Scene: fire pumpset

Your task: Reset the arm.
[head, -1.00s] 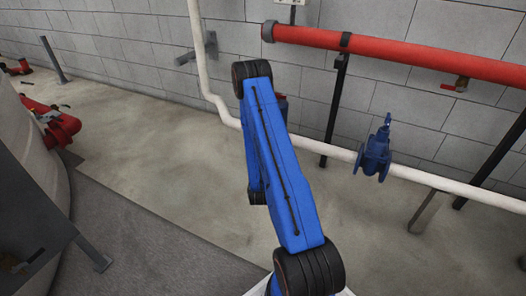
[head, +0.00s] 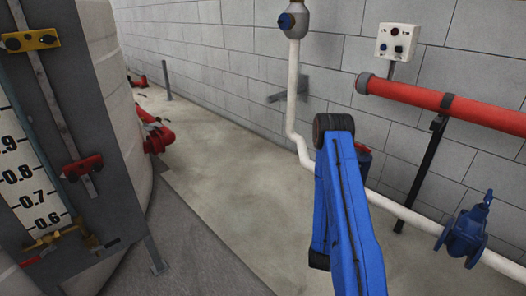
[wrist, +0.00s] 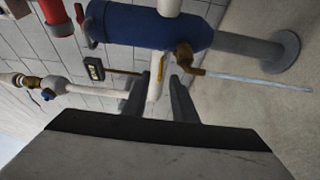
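My blue arm (head: 345,215) rises from the bottom of the head view, bent at a black joint near its top. My gripper is hidden in the head view. In the wrist view the two dark fingers of my gripper (wrist: 164,92) stand apart with a gap between them. I see nothing held in the gap. A white pipe and a yellowish strip show behind the fingers, and I cannot tell their distance.
A gauge board (head: 30,175) and pale tank (head: 122,110) stand left. A red pipe (head: 450,100), white control box (head: 396,42) and blue valve (head: 466,232) are right. The wrist view shows a blue cylinder (wrist: 140,25) and brass fitting (wrist: 186,58). Floor (head: 225,160) between is clear.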

